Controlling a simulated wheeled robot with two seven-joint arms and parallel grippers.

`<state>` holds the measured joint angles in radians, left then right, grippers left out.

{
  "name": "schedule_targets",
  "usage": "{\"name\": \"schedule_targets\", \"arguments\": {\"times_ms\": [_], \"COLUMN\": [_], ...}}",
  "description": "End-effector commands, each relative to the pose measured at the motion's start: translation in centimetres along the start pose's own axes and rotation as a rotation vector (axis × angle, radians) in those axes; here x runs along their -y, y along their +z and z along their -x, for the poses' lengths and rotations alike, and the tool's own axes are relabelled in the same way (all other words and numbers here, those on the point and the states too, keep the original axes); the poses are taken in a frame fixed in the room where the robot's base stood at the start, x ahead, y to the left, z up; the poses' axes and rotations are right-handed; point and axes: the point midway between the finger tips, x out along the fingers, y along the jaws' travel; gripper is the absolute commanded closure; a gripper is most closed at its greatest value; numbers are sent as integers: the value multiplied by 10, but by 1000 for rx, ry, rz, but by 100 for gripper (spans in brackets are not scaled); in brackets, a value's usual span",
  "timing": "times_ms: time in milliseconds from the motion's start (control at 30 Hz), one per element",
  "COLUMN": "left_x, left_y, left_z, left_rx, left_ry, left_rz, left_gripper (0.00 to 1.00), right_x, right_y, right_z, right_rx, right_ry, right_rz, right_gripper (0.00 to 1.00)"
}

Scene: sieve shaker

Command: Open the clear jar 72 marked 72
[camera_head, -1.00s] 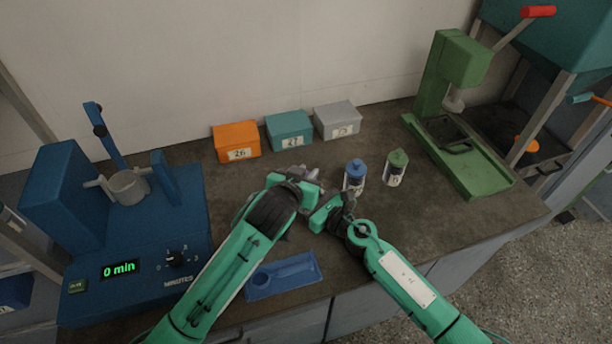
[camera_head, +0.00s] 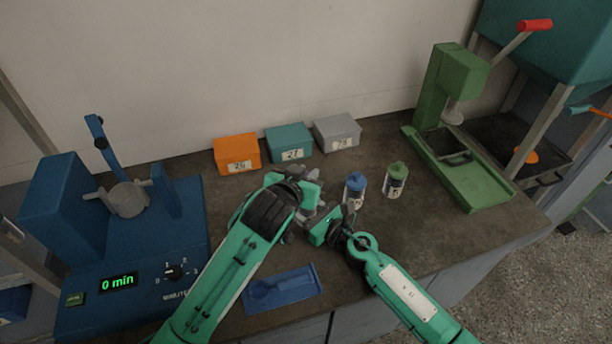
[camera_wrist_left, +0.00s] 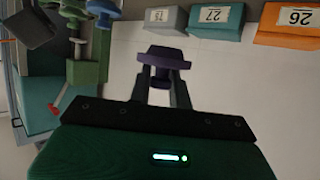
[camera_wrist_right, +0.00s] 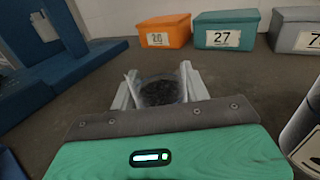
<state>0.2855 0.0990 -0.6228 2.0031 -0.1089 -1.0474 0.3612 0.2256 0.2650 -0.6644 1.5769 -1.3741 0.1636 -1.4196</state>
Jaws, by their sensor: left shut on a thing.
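My left gripper (camera_head: 310,188) is shut on a dark purple lid (camera_wrist_left: 165,58), seen between its fingertips in the left wrist view. My right gripper (camera_wrist_right: 160,85) has its fingers on both sides of an open round jar (camera_wrist_right: 158,93) with dark grainy contents, and looks shut on it. The jar has no lid on it. Its label is hidden, so I cannot read its number. In the head view the grippers are close together, the left one just above the right one (camera_head: 322,222), and they mostly hide jar and lid.
A blue-lidded jar (camera_head: 355,188) and a green-lidded jar (camera_head: 396,180) stand to the right. Orange (camera_head: 237,154), teal (camera_head: 289,143) and grey (camera_head: 338,132) boxes line the wall. A blue shaker (camera_head: 130,250) stands left, a green press (camera_head: 455,160) right, a blue tray (camera_head: 281,289) in front.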

Motion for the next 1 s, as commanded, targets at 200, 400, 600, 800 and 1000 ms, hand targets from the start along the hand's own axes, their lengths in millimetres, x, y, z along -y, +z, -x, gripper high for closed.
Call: {"name": "schedule_targets", "arguments": {"times_ms": [200,400,600,800,1000], "left_x": [0,0,0,0,0], "left_y": [0,1,2,8,16], "left_z": [0,0,-1,-3,-6], "left_rx": [0,0,0,1,0], "left_ry": [0,0,0,0,0], "left_rz": [0,0,0,0,0], "left_gripper": [100,100,100,100,100], "right_x": [0,0,0,0,0], "right_y": [0,0,-2,-4,-3], "right_z": [0,2,26,70,105], "right_rx": [0,0,-2,-3,-2], "right_ry": [0,0,0,0,0], "right_rz": [0,0,0,1,-1], "right_gripper": [31,31,31,31,31]}}
